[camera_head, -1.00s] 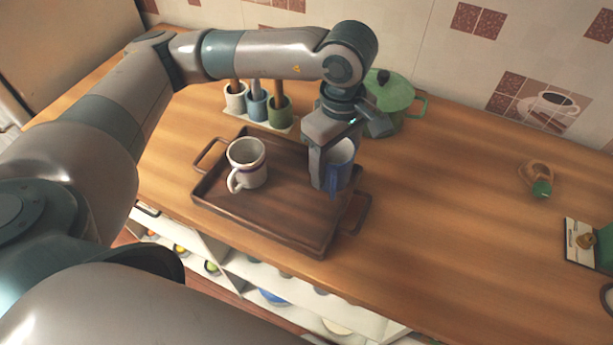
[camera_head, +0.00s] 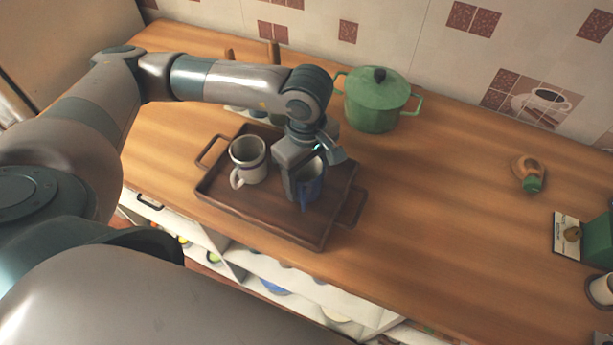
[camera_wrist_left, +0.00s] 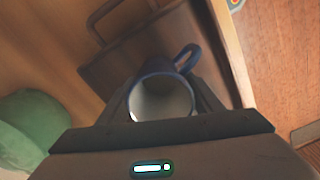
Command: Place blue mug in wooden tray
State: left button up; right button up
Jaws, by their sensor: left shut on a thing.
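The blue mug (camera_head: 309,187) is upright over the right part of the wooden tray (camera_head: 265,219) in the head view. My left gripper (camera_head: 302,190) is shut on it. I cannot tell whether the mug's base touches the tray floor. In the left wrist view the blue mug (camera_wrist_left: 163,98), with its pale inside, sits between the fingers of the left gripper (camera_wrist_left: 162,105). Its handle points to the upper right, and the wooden tray (camera_wrist_left: 130,58) shows beyond it. My right gripper is not in view.
A green lidded pot (camera_head: 376,102) is behind the tray, to the right. Utensil holders behind the arm are partly hidden.

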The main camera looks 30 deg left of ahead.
pick_arm(q)
jog(key=shift+f, duration=0.75)
jog(key=shift+f, duration=0.15)
jog(key=o, duration=1.3)
jog(key=shift+c, duration=0.2)
jog(key=shift+r, duration=0.25)
